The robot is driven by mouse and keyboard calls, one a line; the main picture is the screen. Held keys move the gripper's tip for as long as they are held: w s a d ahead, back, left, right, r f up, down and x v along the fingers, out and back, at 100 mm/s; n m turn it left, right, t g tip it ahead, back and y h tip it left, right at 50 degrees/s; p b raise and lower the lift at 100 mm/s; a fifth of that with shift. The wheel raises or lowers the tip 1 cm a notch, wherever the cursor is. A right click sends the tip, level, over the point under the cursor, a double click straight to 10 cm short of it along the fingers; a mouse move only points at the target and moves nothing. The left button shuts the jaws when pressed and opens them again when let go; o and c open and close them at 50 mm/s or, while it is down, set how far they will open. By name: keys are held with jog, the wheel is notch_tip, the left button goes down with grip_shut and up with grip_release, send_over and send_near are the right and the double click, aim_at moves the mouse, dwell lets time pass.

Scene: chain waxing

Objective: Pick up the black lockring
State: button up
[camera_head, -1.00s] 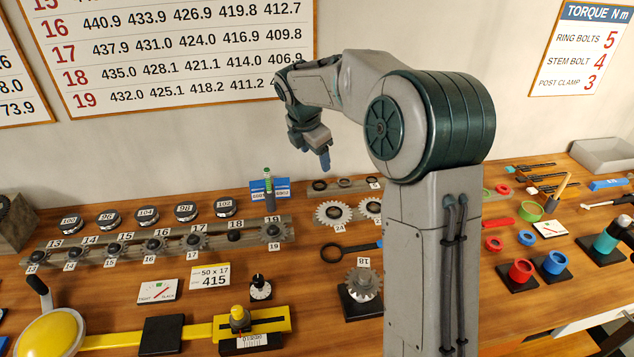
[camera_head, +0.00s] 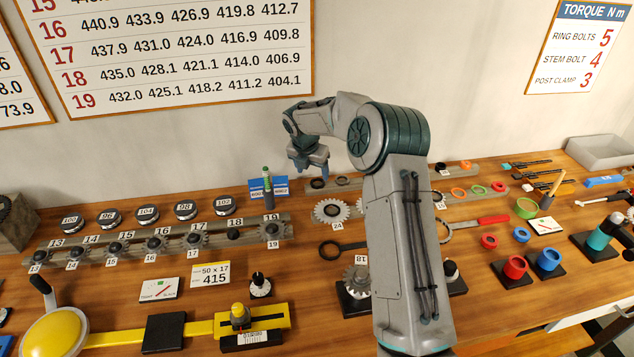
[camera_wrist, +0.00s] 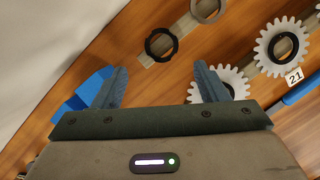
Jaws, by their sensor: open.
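The black lockring (camera_head: 317,183) lies flat at the left end of a grey strip at the back of the bench. In the wrist view the lockring (camera_wrist: 149,45) is a dark notched ring, just beyond the fingertips and about between them. My gripper (camera_head: 311,171) hangs above the strip, fingers pointing down. In the wrist view my gripper (camera_wrist: 162,80) has its fingers spread wide with nothing between them. The fingers do not touch the ring.
A grey ring (camera_head: 342,182) lies on the same strip to the right. A toothed cog (camera_head: 329,211) lies in front. A blue card stand (camera_head: 281,187) with a green-topped tube is close to the left of my gripper. The wall is behind.

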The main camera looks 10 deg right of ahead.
aim_at(318, 184)
jog(key=x, duration=0.1)
jog(key=p+x, duration=0.2)
jog(key=x, duration=0.1)
jog(key=shift+w+d, duration=0.3)
jog(key=shift+d, duration=0.1)
jog(key=shift+w+f, duration=0.15)
jog(key=shift+f, duration=0.4)
jog(key=c, duration=1.1)
